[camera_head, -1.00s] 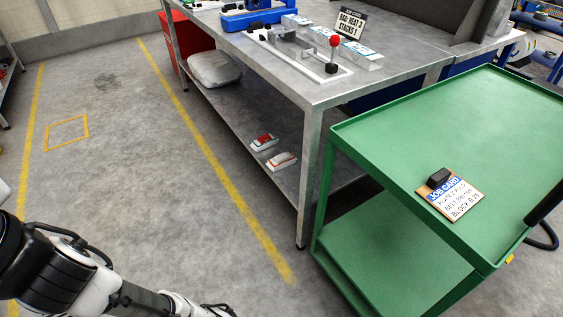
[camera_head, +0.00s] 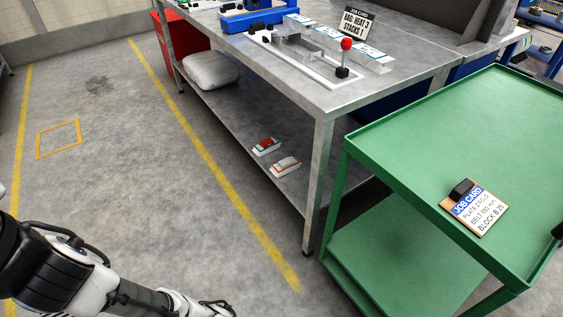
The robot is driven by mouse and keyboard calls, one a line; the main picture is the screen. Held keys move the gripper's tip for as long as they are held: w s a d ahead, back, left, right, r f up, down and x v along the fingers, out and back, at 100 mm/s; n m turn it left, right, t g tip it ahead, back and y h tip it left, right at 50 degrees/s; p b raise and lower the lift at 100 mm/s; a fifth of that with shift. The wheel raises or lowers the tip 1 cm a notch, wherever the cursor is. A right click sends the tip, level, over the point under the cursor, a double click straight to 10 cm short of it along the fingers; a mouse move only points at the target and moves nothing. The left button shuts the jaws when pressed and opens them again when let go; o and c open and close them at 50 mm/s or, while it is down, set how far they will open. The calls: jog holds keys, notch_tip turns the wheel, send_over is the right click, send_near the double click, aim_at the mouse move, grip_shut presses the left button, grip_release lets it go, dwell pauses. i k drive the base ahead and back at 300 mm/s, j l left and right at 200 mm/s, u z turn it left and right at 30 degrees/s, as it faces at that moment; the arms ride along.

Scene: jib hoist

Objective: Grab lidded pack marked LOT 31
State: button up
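No pack with a readable LOT 31 mark shows. Two small red and white packs lie on the lower shelf of the steel bench: one with a red top (camera_head: 265,146) and one mostly white with red edging (camera_head: 285,166). Their markings are too small to read, and I cannot tell whether either has a lid. My gripper (camera_head: 218,308) shows only in part at the bottom edge, over the floor to the left of the bench and well apart from the packs. Its fingers are too small and cut off to judge.
A green cart (camera_head: 420,190) with a job card (camera_head: 474,208) stands close at right. A white sack (camera_head: 211,71) lies on the shelf. Floor at left is clear.

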aim_at(287, 164)
jog(key=i+j, duration=0.25)
jog(key=i+j+z, duration=0.1)
jog(key=i+j, duration=0.15)
jog(key=j, duration=0.2)
jog(key=i+j, duration=0.25)
jog(key=j, duration=0.15)
jog(key=i+j+z, duration=0.1)
jog(key=j, duration=0.25)
jog(key=i+j, duration=0.35)
jog(key=i+j+z, duration=0.1)
jog(key=i+j, duration=0.45)
jog(key=i, duration=0.15)
jog(key=i+l, duration=0.5)
jog(key=i, duration=0.1)
